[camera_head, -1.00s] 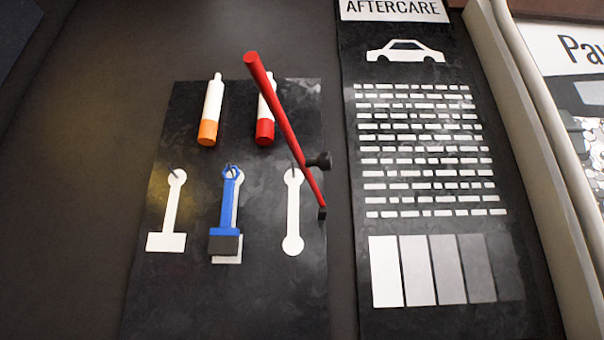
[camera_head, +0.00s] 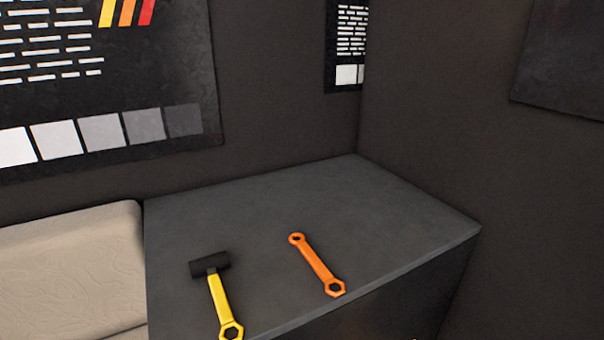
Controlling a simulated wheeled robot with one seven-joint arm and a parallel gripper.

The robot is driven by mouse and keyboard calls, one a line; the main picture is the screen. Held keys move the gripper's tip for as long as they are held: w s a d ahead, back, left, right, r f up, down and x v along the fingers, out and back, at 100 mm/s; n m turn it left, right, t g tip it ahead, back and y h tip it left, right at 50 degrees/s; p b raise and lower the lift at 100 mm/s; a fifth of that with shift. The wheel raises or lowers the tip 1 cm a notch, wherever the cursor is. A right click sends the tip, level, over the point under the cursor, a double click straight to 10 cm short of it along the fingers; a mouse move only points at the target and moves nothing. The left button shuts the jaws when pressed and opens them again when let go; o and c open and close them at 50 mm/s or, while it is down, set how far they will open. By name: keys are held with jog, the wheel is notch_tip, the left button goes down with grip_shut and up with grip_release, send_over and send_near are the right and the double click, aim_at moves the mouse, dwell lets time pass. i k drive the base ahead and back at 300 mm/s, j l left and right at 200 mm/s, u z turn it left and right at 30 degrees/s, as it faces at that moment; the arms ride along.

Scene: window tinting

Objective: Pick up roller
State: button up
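A roller (camera_head: 218,297) with a yellow handle and a black cylindrical head lies on the dark grey counter (camera_head: 400,205), near its front left part. Its head points away from me, and its handle ends in a ring at the counter's front edge. My gripper is not in view.
An orange tool (camera_head: 317,266) with a ring at each end lies on the counter to the right of the roller, apart from it. A beige cushioned seat (camera_head: 70,265) adjoins the counter on the left. Dark walls with posters (camera_head: 110,90) stand behind. The counter's back is clear.

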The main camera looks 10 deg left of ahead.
aim_at(210, 266)
jog(key=u, duration=1.05)
jog(key=i+j+z, duration=0.25)
jog(key=j, duration=0.15)
jog(key=j+z, duration=0.25)
jog(key=j, duration=0.2)
jog(key=i+j+z, duration=0.15)
jog(key=j, duration=0.2)
jog(key=i+j+z, duration=0.1)
jog(key=j, duration=0.3)
jog(key=i+j, duration=0.2)
jog(key=i, duration=0.05)
